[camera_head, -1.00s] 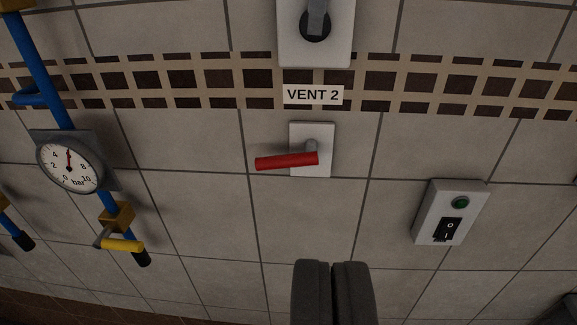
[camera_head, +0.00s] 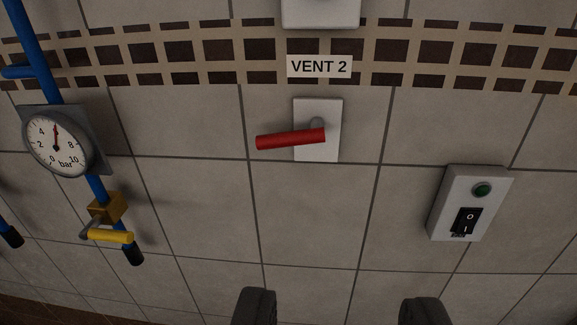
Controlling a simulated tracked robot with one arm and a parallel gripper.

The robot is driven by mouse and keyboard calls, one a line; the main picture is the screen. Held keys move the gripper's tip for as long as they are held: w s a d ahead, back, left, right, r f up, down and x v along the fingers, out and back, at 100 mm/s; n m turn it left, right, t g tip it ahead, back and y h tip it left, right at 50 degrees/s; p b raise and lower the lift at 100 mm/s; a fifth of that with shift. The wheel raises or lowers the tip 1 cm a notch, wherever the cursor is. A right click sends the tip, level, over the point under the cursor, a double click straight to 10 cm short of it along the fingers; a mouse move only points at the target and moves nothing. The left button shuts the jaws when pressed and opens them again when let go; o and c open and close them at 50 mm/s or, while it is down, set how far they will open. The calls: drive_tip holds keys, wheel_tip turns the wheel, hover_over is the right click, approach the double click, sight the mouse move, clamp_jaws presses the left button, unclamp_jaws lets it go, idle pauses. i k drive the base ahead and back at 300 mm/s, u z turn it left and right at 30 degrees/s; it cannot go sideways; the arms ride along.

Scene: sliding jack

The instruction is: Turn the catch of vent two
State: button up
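The catch of vent two is a red handle (camera_head: 290,139) on a white plate (camera_head: 330,145) on the tiled wall. The handle lies nearly level and points left from its grey pivot. The label "VENT 2" (camera_head: 319,66) is above it. My gripper (camera_head: 341,308) is open and empty at the bottom of the picture, below the handle and apart from it. Its two dark fingers are spread wide, one on each side of the handle's plate in the picture.
A blue pipe with a pressure gauge (camera_head: 57,142) and a yellow-handled valve (camera_head: 110,236) is on the left. A switch box (camera_head: 471,204) with a green button is on the right. A white plate (camera_head: 320,12) is partly cut off at the top. The wall between is bare.

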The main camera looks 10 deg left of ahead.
sight(316, 135)
drive_tip(key=z, duration=0.1)
drive_tip(key=k, duration=1)
drive_tip(key=u, duration=0.55)
drive_tip(key=i, duration=0.95)
drive_tip(key=z, duration=0.6)
drive_tip(key=i, duration=0.45)
drive_tip(key=z, duration=0.4)
